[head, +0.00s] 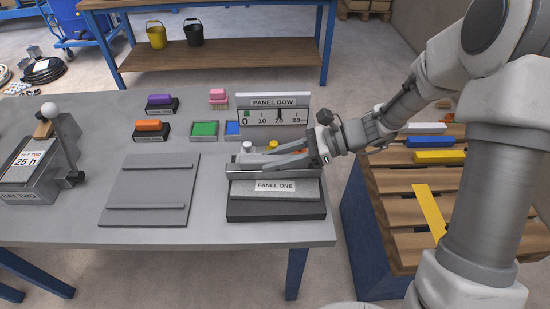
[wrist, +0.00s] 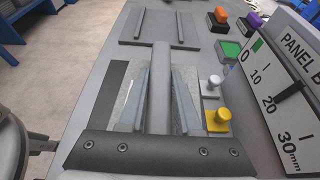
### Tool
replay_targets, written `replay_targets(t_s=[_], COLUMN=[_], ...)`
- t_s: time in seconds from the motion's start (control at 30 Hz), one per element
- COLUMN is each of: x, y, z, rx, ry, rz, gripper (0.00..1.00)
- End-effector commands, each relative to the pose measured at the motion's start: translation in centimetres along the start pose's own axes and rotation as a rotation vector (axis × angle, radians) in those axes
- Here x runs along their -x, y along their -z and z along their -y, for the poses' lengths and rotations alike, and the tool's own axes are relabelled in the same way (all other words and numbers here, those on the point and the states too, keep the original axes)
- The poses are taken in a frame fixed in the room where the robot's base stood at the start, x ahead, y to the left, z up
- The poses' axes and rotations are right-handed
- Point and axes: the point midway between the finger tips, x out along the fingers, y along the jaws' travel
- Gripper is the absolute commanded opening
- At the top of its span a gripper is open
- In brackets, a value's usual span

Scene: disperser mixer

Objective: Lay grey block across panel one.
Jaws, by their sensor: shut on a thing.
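Panel one (head: 250,191) is a light speckled slab with a "PANEL ONE" label, on a dark base at the table's front right. My gripper (head: 256,157) reaches in from the right over the panel's back part. Its fingers are shut on the grey block (wrist: 159,88), a long plain bar seen between them in the wrist view. The bar runs lengthwise over the speckled panel and extends past the fingertips. In the head view the fingers partly hide the block. I cannot tell whether it touches the panel.
Behind the panel are a white knob (head: 247,146), a yellow knob (head: 272,143) and an upright "PANEL BOW" scale (head: 273,108), its dark pointer near 20. A grey ribbed plate (head: 150,187) lies to the left. A pallet (head: 400,190) with coloured bars stands right of the table.

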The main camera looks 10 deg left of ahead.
Motion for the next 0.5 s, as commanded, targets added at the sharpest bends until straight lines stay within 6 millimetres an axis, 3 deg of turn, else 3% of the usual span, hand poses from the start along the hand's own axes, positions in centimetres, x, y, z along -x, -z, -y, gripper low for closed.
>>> replay_targets(t_s=[0.03,0.07,0.2,0.5], x=[-0.07,-0.07,-0.05,-0.01], y=[0.08,0.14,0.1,-0.01], z=[0.02,0.01,0.01,0.01], rx=[0.001,0.0,0.0,0.0], ry=[0.0,0.0,0.0,0.0], rz=[0.002,0.0,0.0,0.0], gripper=[0.0,0.36,0.61,0.62])
